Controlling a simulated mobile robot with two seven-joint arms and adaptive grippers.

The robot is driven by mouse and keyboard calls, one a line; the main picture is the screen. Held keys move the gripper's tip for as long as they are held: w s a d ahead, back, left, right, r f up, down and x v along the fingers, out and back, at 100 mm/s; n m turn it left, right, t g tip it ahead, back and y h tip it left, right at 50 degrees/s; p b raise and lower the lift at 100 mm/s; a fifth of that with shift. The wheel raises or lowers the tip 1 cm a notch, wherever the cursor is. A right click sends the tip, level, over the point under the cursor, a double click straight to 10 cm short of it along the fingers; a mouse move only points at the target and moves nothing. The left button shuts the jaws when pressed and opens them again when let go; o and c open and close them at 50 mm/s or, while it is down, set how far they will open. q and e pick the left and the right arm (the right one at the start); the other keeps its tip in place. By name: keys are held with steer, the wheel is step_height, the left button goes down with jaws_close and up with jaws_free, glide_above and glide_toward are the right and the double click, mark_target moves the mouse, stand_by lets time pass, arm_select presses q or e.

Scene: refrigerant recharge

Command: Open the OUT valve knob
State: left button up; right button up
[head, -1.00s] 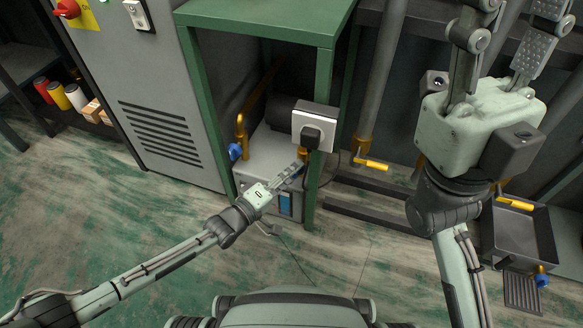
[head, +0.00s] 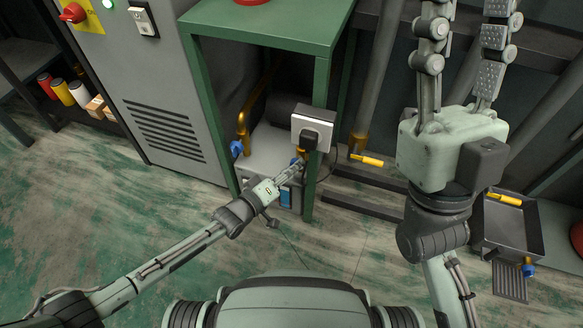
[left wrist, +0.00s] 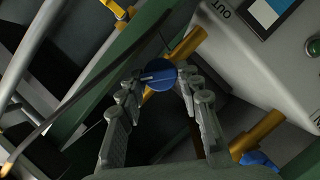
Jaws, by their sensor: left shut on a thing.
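The OUT valve knob (left wrist: 155,75) is a round blue knob on a brass pipe, close to the OUT lettering (left wrist: 226,12) in the left wrist view. My left gripper (left wrist: 158,82) has one finger on each side of it and is shut on it. In the head view the left gripper (head: 298,166) reaches the front of the grey machine (head: 262,152) inside the green frame, and its fingers mostly hide this knob. A second blue knob (head: 237,148) sits on the machine's left pipe. My right gripper (head: 462,45) is raised, empty, with fingers apart.
A green frame (head: 312,85) surrounds the machine, and its front right post stands close to my left fingers. A socket box with a plug (head: 313,124) is just above them. A black tray (head: 490,225) lies at right. The floor at left is clear.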

arm_select(q)
steer(key=o, duration=1.1)
steer(key=shift+o, duration=0.2)
steer(key=v, duration=1.2)
